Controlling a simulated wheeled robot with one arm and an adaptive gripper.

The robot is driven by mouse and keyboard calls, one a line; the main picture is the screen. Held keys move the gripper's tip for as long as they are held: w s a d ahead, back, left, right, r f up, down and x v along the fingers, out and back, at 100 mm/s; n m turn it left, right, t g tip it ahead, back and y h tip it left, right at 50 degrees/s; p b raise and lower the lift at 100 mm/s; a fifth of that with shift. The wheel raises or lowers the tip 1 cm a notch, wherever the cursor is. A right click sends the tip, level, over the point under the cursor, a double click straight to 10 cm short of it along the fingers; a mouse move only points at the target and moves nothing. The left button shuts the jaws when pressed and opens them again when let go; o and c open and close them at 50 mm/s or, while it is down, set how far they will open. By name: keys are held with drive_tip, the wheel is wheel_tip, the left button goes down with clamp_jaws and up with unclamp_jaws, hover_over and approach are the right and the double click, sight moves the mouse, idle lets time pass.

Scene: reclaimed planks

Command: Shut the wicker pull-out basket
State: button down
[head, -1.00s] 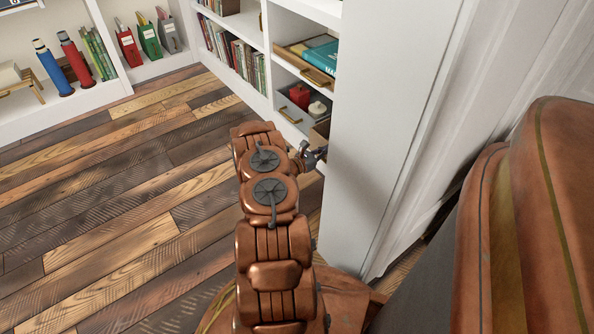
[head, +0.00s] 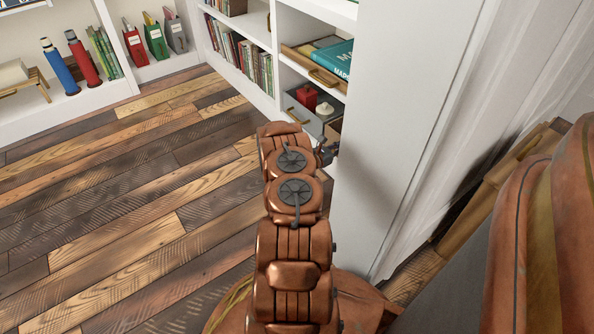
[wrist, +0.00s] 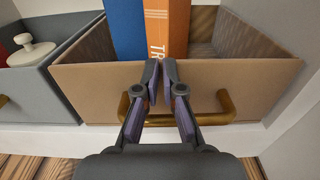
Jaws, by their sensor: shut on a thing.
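The pull-out basket (wrist: 85,88) has a tan front, a woven-looking inside and a brass handle (wrist: 222,108). It stands pulled out, with its inside showing from above in the wrist view. A blue book (wrist: 126,30) and an orange book (wrist: 166,25) stand in it. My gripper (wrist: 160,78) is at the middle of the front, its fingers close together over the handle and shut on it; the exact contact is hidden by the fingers. In the head view only a small part of the basket (head: 334,128) shows beside my gripper (head: 328,148).
A grey drawer (wrist: 28,88) with a red item and a white lidded item (wrist: 32,50) is directly left of the basket. A drawer with a teal book (head: 333,58) is above. A white panel (head: 395,120) stands close on the right. The plank floor (head: 130,200) at left is clear.

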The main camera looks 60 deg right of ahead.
drive_tip(key=shift+s+d+r, duration=0.2)
drive_tip(key=shift+s+d, duration=0.05)
drive_tip(key=shift+s, duration=0.15)
drive_tip(key=p+v, duration=0.4)
drive_tip(key=v, duration=1)
drive_tip(key=shift+w+a+f+p, duration=0.2)
drive_tip(key=shift+w+p, duration=0.1)
drive_tip(key=shift+w, duration=0.2)
